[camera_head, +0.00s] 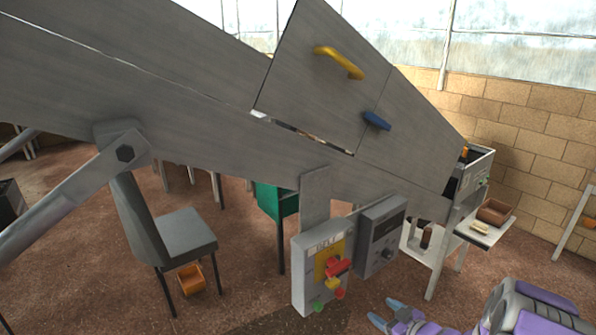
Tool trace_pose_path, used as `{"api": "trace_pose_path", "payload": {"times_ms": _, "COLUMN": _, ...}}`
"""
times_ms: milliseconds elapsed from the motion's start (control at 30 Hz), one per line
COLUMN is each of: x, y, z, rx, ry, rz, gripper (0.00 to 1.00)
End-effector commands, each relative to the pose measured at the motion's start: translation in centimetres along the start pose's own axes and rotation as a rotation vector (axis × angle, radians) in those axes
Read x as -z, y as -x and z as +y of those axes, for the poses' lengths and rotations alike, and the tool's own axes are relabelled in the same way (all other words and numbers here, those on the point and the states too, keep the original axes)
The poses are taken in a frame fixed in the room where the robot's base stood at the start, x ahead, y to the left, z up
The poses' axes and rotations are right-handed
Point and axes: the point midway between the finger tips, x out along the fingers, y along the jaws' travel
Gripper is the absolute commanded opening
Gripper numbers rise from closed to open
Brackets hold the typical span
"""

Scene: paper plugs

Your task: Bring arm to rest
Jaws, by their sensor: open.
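My gripper (386,312) is at the bottom edge of the view, right of centre. Its two blue fingertips point left and stand apart, with no object visible between them. The purple and grey arm (540,312) runs from it to the bottom right corner. The gripper appears in front of the floor, to the lower right of a control box (308,275) with red, yellow and green controls. No contact with the box is visible.
A large grey machine (200,85) with a yellow handle (338,62) and blue latch (376,120) fills the upper view. A grey control unit (382,236) hangs below it. A side table (490,232) holds a brown bin (494,212). A chair (185,240) stands left.

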Motion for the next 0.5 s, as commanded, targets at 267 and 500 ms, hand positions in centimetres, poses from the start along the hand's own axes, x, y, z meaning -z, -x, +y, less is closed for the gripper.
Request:
{"api": "trace_pose_path", "payload": {"times_ms": 267, "x": 2.4, "y": 2.5, "z": 2.9, "rx": -0.162, "ry": 0.061, "rz": -0.359, "gripper": 0.68}}
{"api": "trace_pose_path", "payload": {"times_ms": 500, "x": 5.1, "y": 7.7, "z": 2.6, "rx": -0.303, "ry": 0.016, "rz": -0.62, "gripper": 0.68}}
